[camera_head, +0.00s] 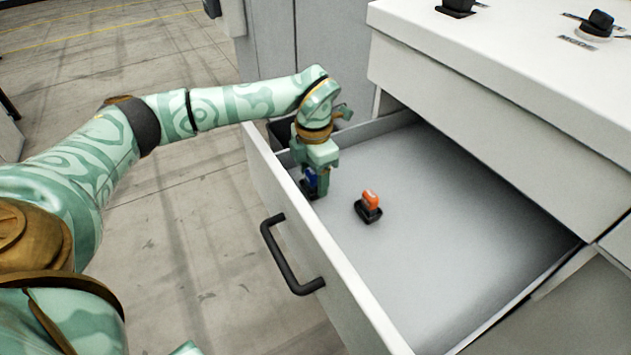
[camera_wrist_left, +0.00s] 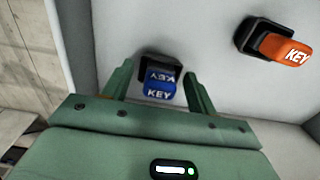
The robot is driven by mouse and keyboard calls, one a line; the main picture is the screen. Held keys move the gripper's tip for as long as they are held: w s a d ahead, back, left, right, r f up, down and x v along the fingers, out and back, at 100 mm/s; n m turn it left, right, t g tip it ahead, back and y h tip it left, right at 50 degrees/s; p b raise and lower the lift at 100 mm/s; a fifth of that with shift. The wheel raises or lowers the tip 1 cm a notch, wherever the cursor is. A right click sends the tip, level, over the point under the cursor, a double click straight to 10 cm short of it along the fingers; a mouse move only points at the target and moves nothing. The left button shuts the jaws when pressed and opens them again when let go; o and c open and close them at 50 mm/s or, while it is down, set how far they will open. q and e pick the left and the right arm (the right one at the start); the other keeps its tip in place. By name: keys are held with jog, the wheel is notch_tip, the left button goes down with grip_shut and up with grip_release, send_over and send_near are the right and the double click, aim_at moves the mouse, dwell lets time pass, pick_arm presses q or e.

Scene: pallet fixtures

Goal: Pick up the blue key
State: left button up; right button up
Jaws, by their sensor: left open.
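The blue key (camera_head: 311,177) sits in a black holder in the open drawer, near its left front wall. In the left wrist view the blue key (camera_wrist_left: 159,84), marked KEY, lies between the two fingers of my left gripper (camera_wrist_left: 157,86), with a visible gap on each side. My left gripper (camera_head: 314,184) is open and points down into the drawer around the blue key, partly hiding it in the head view. My right gripper is not in view.
An orange key (camera_head: 370,199) in a black holder stands in the drawer to the right of the blue key. The drawer (camera_head: 430,230) is otherwise mostly bare. Its black handle (camera_head: 288,262) sticks out at the front. The white cabinet top (camera_head: 510,45) overhangs the drawer's back.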

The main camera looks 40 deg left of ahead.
pick_arm(q)
jog(key=shift+r, duration=0.15)
jog(key=shift+s, duration=0.1)
jog(key=shift+c, duration=1.2)
jog(key=c, duration=0.8)
